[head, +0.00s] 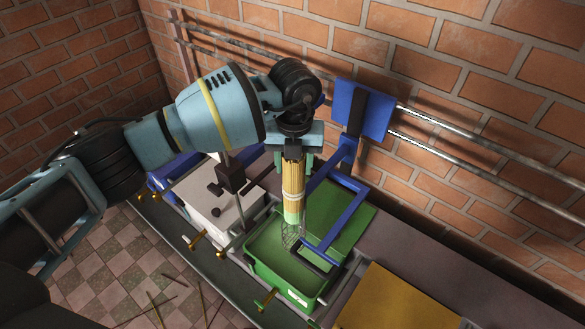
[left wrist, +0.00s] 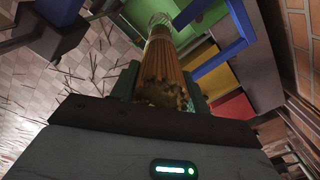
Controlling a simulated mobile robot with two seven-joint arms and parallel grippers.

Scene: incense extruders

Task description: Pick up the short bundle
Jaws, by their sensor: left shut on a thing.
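The short bundle (head: 293,187) is a group of tan sticks with a pale band round it and a light green lower part. It hangs upright above the green bin (head: 259,264). My left gripper (head: 293,158) is shut on its upper end. In the left wrist view the bundle (left wrist: 160,65) stretches away from between the fingers of the gripper (left wrist: 165,90). A wire-like cage or clear tip shows at its lower end. My right gripper is in neither view.
A blue frame (head: 318,243) stands close to the right of the bundle, fixed below a blue plate on wall rails. A white box (head: 207,192) with brass taps is on the left, a yellow panel (head: 398,298) on the right. Thin sticks lie on the tiled floor.

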